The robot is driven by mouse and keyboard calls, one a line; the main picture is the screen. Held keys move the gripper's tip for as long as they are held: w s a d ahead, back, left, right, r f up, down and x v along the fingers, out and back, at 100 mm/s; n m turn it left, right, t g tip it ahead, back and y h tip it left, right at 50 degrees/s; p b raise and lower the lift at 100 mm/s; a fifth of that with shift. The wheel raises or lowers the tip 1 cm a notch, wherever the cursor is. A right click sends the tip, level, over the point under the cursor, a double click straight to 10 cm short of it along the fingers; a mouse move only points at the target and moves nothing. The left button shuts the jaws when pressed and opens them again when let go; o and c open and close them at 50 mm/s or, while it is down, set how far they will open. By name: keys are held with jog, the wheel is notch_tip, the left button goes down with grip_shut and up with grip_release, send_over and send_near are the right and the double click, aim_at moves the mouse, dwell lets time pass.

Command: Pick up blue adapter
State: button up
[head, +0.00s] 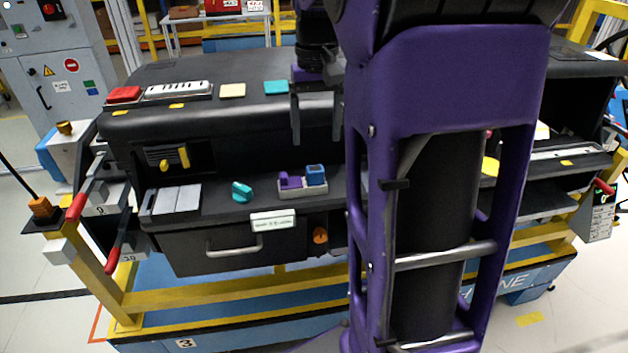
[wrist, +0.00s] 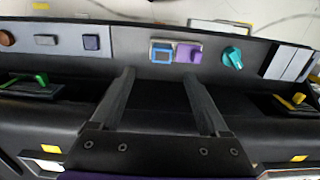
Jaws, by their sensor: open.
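The blue adapter (head: 316,175) is a small blue block with a square opening in its top. It sits at the right end of a small light tray (head: 303,191) on the dashboard's lower shelf, close beside a purple part (head: 290,181). In the wrist view, the blue adapter (wrist: 161,53) lies beyond the fingertips, roughly between their lines. My gripper (head: 316,130) is open and empty. Its fingers point down above and apart from the adapter. Both fingers of my gripper (wrist: 158,74) also show in the wrist view.
A turquoise knob (head: 242,190) stands left of the tray, with grey panels (head: 176,199) farther left. The dark upper dashboard ledge (head: 225,106) stands behind the shelf. A drawer handle (head: 234,247) and label plate (head: 273,222) are below. My purple arm hides the dashboard's middle right.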

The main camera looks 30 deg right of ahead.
aim_at(315, 168)
notch_tip(315, 168, down, 3)
jog(key=shift+r, duration=0.1)
jog(key=f, duration=0.2)
jog(key=f+b, duration=0.1)
jog(key=f, duration=0.2)
jog(key=shift+s+a, duration=0.2)
grip_shut()
